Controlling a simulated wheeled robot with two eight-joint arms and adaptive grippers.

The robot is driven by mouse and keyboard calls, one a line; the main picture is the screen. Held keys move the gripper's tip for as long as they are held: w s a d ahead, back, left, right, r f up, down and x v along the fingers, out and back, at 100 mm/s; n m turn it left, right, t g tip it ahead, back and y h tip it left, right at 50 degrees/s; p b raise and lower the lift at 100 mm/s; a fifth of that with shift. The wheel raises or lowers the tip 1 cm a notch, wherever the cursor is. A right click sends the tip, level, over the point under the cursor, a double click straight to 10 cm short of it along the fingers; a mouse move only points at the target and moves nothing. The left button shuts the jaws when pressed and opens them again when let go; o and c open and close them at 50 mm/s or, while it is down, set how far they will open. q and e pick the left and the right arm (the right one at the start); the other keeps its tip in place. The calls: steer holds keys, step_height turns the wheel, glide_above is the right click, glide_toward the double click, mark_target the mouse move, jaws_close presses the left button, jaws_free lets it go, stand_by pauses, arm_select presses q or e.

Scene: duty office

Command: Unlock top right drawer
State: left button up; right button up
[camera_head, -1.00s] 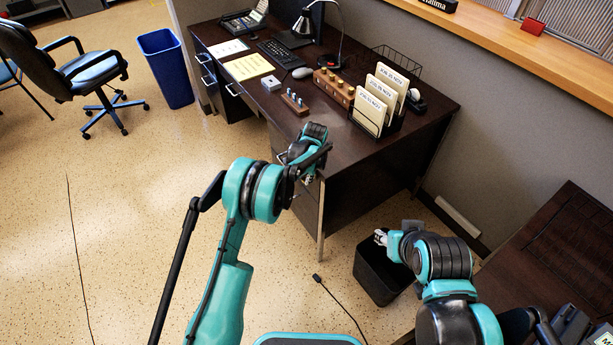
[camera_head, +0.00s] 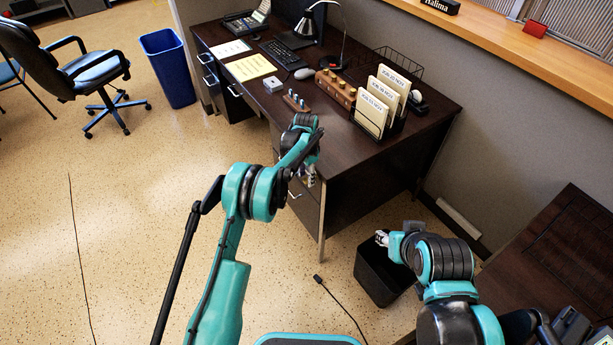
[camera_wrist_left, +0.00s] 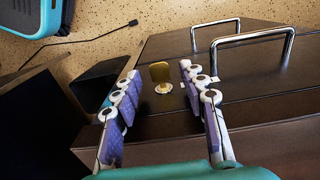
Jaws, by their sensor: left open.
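A brass key (camera_wrist_left: 160,72) stands in a round lock on the dark drawer front in the left wrist view. My left gripper (camera_wrist_left: 162,98) is open, with one row of purple-padded fingers on each side of the key. I cannot tell whether the pads touch it. Two metal drawer handles, a nearer one (camera_wrist_left: 240,38) and another beside the top edge, show there. In the head view my left gripper (camera_head: 309,176) is at the desk's near right drawers, and my arm hides the lock. My right gripper (camera_head: 382,238) is above the black bin, its jaws too small to judge.
The dark desk (camera_head: 345,150) carries a file rack (camera_head: 383,108), a wooden block with knobs (camera_head: 335,89), a lamp and a keyboard. A black bin (camera_head: 378,275) stands right of the desk leg. A cable (camera_head: 340,305) lies on the floor.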

arm_select(q)
step_height(320, 180, up, 12)
stand_by(0.4)
stand_by(0.3)
step_height(320, 180, up, 11)
steer(key=n+t, duration=0.2)
steer(key=n, duration=0.1)
glide_above(306, 180)
steer(key=s+a, duration=0.4)
steer(key=s, duration=0.2)
steer(key=s+a+r+n+t, duration=0.1)
steer(key=s+a+r+n, duration=0.2)
steer(key=s, duration=0.4)
steer(key=s+a+r+t, duration=0.1)
steer(key=s+a+r, duration=0.2)
steer(key=s+r, duration=0.35)
steer(key=s+a+f+n+t, duration=0.1)
steer(key=s+a+f+n, duration=0.1)
steer(key=s, duration=0.7)
steer(key=s+a+f+n+t, duration=0.2)
steer(key=s+f, duration=0.3)
steer(key=s, duration=0.4)
steer(key=shift+f+n, duration=0.15)
steer(key=shift+n, duration=0.25)
